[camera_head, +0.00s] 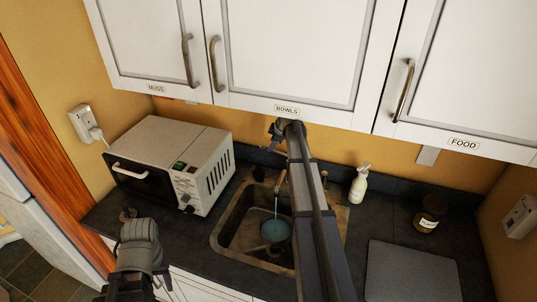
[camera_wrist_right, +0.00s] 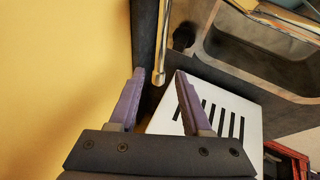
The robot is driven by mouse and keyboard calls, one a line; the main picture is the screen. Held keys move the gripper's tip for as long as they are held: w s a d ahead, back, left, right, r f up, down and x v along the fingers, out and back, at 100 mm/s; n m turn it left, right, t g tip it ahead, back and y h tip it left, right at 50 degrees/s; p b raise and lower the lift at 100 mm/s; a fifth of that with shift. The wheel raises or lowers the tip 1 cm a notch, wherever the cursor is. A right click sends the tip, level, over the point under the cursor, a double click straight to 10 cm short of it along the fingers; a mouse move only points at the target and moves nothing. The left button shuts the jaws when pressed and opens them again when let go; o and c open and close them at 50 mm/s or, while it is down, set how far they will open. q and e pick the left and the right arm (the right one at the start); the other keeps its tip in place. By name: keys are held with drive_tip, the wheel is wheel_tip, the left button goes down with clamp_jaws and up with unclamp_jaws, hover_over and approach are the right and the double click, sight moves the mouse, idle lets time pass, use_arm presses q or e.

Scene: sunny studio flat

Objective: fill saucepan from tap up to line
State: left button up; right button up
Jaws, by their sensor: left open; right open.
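The saucepan (camera_head: 276,231) stands in the sink basin under the tap (camera_head: 281,183), partly hidden by my right arm. A thin bluish stream runs from the spout into it, and bluish water shows inside. I cannot make out the fill line. My right gripper (camera_head: 276,131) is up by the back wall, beyond the tap and below the bowls cupboard. In the right wrist view my right gripper (camera_wrist_right: 159,76) is open, with a slim metal rod (camera_wrist_right: 160,62), seemingly part of the tap, showing between its fingertips; contact is unclear. My left gripper (camera_head: 128,213) is open and empty, in front of the microwave.
The microwave (camera_head: 172,165) stands left of the sink (camera_head: 234,222). Wall cupboards (camera_head: 290,50) hang low over the counter.

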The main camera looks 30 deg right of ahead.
drive_tip(key=b+x, duration=0.5)
drive_tip(key=x, duration=0.2)
drive_tip(key=shift+r, duration=0.15)
clamp_jaws()
idle(1.2)
